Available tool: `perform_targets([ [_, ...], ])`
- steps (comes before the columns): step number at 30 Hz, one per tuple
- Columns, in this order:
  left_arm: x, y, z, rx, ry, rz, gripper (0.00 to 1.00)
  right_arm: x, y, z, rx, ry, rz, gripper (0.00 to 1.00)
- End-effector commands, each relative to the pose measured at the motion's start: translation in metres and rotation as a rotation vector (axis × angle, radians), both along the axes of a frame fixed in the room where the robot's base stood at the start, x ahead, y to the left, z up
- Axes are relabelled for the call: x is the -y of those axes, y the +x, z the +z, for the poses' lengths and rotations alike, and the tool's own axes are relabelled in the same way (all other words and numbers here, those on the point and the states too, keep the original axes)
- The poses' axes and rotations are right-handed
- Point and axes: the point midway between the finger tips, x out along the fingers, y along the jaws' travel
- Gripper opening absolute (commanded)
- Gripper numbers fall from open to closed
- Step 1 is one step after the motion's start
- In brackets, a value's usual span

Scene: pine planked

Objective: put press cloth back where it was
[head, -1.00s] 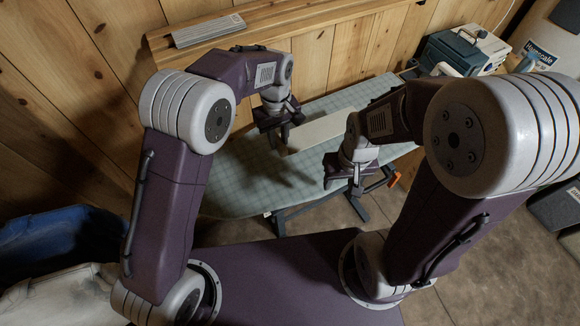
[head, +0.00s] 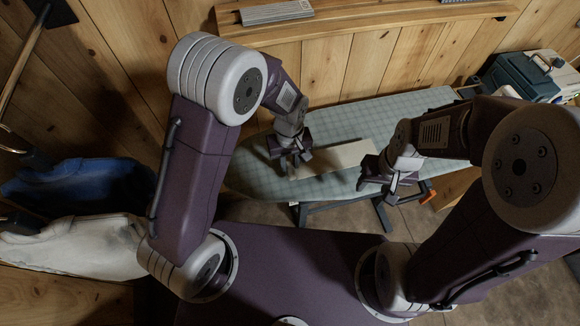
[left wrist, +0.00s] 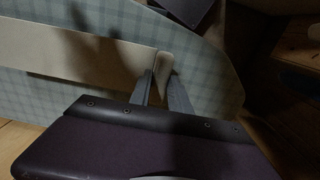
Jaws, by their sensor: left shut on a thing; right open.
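The press cloth (head: 340,157) is a flat cream strip lying along the checked ironing board (head: 245,175). My left gripper (head: 293,163) is at the cloth's left end, low over the board. In the left wrist view its fingers (left wrist: 160,78) are shut on the press cloth (left wrist: 70,52) near its end, with a short cream piece showing past them. My right gripper (head: 378,186) is open and empty, beside the cloth's right end near the board's front edge.
A wooden shelf (head: 370,20) with a grey ribbed item (head: 276,12) runs along the wall. A teal and grey case (head: 525,75) stands right of the board. Blue (head: 80,185) and white (head: 75,248) garments hang at the left. The board's left end is clear.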

Motion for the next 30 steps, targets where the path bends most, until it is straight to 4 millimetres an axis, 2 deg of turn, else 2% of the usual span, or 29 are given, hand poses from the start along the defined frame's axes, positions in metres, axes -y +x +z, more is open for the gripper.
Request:
perform_targets([
  [3,-0.001,-0.002,-0.023,-0.006,0.003,0.000,0.00,0.000,0.000,0.002,0.000,0.000,0.000,0.49],
  [6,0.000,-0.001,-0.033,-0.003,0.001,0.000,0.00,0.000,0.000,0.002,0.000,0.000,0.000,0.49],
  [16,0.000,0.000,-0.037,-0.001,0.001,0.000,0.00,0.000,0.000,-0.001,0.000,0.000,0.000,0.49],
  [17,0.000,0.000,-0.036,-0.001,0.001,0.000,0.31,0.000,0.000,0.000,0.000,0.000,0.000,0.49],
  [18,0.000,0.000,-0.036,-0.001,0.001,0.000,0.42,0.000,0.000,0.000,0.000,0.000,0.000,0.49],
  [19,0.000,0.000,-0.036,-0.001,0.001,0.000,0.45,0.000,0.000,0.000,0.000,0.000,0.000,0.49],
  [27,0.000,0.000,-0.035,-0.001,0.001,0.000,0.45,0.000,0.000,0.001,0.000,0.000,0.000,0.49],
  [30,0.000,0.000,-0.029,0.000,0.000,0.000,0.45,0.000,0.000,0.002,0.000,0.000,0.000,0.49],
])
